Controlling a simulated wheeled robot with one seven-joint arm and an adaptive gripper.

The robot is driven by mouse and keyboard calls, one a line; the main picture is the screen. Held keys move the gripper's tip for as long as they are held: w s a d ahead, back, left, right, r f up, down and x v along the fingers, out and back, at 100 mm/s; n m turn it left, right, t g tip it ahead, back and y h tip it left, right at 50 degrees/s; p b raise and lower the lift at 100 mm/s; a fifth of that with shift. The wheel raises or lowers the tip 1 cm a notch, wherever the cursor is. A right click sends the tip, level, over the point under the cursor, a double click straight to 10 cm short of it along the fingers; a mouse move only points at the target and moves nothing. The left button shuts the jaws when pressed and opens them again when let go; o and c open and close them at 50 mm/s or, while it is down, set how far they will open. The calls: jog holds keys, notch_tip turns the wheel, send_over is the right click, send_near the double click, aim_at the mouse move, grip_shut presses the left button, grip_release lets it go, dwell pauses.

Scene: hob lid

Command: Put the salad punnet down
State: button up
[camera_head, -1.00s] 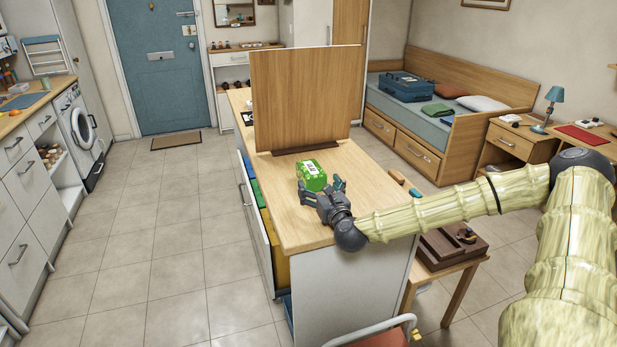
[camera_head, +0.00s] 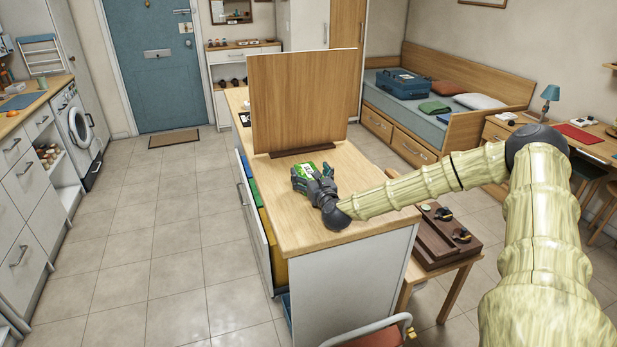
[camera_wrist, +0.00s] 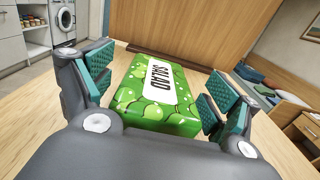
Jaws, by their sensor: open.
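The green salad punnet (camera_wrist: 158,92) rests on the wooden counter top (camera_head: 345,200), with its white SALAD label facing up. In the head view the punnet (camera_head: 301,171) is partly hidden behind my gripper (camera_head: 312,178). My gripper is open, and in the wrist view its two teal-padded fingers (camera_wrist: 160,92) stand on either side of the punnet. A gap shows between the punnet and each pad.
An upright wooden panel (camera_head: 304,100) stands on the counter just beyond the punnet. The counter's near part is clear. An open drawer (camera_head: 255,215) juts out on the left, and a small wooden table (camera_head: 440,262) stands to the right.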

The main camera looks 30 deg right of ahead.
jog(key=c, duration=1.3)
